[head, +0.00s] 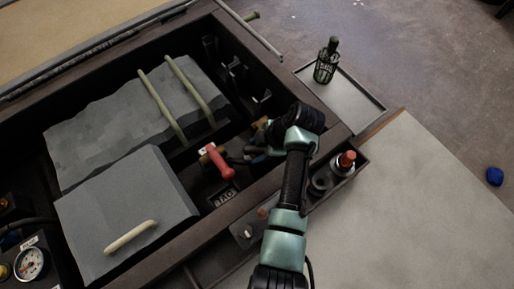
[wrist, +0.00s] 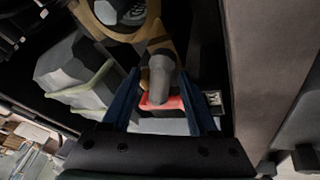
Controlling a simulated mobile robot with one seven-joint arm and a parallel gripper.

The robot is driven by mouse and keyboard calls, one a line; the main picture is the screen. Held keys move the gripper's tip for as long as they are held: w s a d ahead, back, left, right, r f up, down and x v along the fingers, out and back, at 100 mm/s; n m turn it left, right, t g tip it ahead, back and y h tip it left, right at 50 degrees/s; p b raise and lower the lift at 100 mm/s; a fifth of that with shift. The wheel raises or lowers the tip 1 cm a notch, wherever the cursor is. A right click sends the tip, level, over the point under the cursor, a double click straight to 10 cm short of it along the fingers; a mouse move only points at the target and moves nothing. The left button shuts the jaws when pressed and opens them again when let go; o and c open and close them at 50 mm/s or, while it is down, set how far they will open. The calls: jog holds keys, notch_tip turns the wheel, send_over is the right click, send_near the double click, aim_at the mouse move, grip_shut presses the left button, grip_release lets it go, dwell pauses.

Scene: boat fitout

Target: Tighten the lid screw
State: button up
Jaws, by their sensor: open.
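My gripper (wrist: 160,112) shows in the wrist view with its two dark blue fingers apart. A grey rounded knob on a tan bracket, which may be the lid screw (wrist: 160,76), stands between the fingers, with space on both sides. In the head view my arm reaches over the compartment's right edge. My gripper (head: 256,153) is low beside the red handle (head: 219,164) and is partly hidden by the wrist. I cannot tell from the head view where the screw is.
The open compartment (head: 200,262) has a raised dark rim and holds grey blocks (head: 122,210) with pale handles. A tray (head: 352,98) with a dark bottle (head: 326,62) is at upper right. A narrow holder with a red-topped item (head: 346,160) lies right of my arm.

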grip_shut()
